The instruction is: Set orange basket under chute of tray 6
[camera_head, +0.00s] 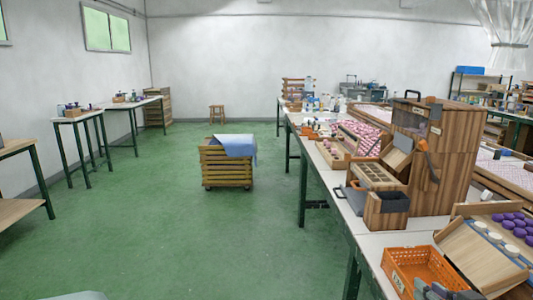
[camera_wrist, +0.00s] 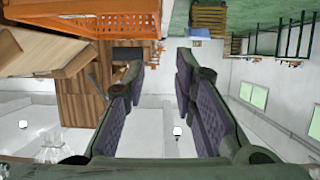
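The orange basket (camera_head: 428,258) stands on the near end of the long white table in the head view, with a small label on its side. It also shows upside down at the top of the wrist view (camera_wrist: 75,30). My gripper (camera_head: 440,290) is at the bottom edge of the head view, partly in front of the basket. In the wrist view my gripper (camera_wrist: 163,75) is open, its two fingers apart with nothing between them. A slanted wooden chute (camera_head: 480,262) lies right of the basket. I cannot read a tray number.
Purple and white round pieces (camera_head: 510,225) lie in a wooden tray behind the slanted board. A slatted crate with a blue cloth (camera_head: 226,168) stands on open green floor.

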